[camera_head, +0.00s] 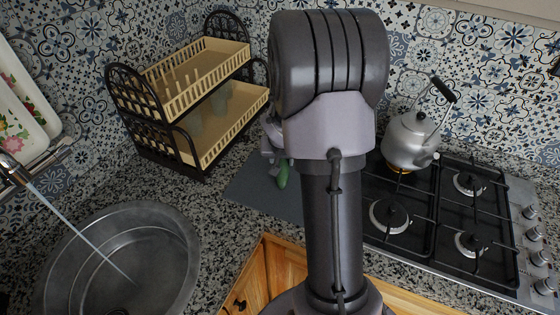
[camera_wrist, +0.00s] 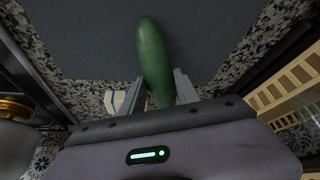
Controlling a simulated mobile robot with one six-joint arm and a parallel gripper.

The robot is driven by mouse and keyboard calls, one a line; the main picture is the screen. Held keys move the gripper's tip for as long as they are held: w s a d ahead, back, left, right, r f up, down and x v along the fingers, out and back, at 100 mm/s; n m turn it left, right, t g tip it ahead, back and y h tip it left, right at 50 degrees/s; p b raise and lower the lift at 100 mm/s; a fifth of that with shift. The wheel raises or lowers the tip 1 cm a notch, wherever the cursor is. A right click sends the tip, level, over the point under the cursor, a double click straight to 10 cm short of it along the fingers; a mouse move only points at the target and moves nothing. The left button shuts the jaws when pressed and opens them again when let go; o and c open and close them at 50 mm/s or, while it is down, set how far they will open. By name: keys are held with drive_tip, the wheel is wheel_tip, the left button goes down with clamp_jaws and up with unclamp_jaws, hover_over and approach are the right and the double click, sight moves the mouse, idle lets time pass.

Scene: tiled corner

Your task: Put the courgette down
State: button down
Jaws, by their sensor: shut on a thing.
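The courgette (camera_wrist: 152,55) is dark green and long. In the wrist view it lies between the two fingers of my gripper (camera_wrist: 158,90), which is shut on it, and its far end points away over a dark grey mat (camera_wrist: 90,35). In the head view a small green part of the courgette (camera_head: 283,175) shows beside my arm, in front of the mat (camera_head: 255,190). Most of my gripper is hidden behind my arm there. I cannot tell whether the courgette touches the mat.
A two-tier dish rack (camera_head: 190,100) stands at the back left of the mat. A sink (camera_head: 120,260) with running water is at the left. A gas hob (camera_head: 450,210) with a kettle (camera_head: 408,140) is at the right. The left part of the mat is clear.

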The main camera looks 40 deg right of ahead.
drive_tip(key=shift+f, duration=0.25)
drive_tip(key=c, duration=0.9)
unclamp_jaws()
drive_tip(key=shift+r, duration=0.1)
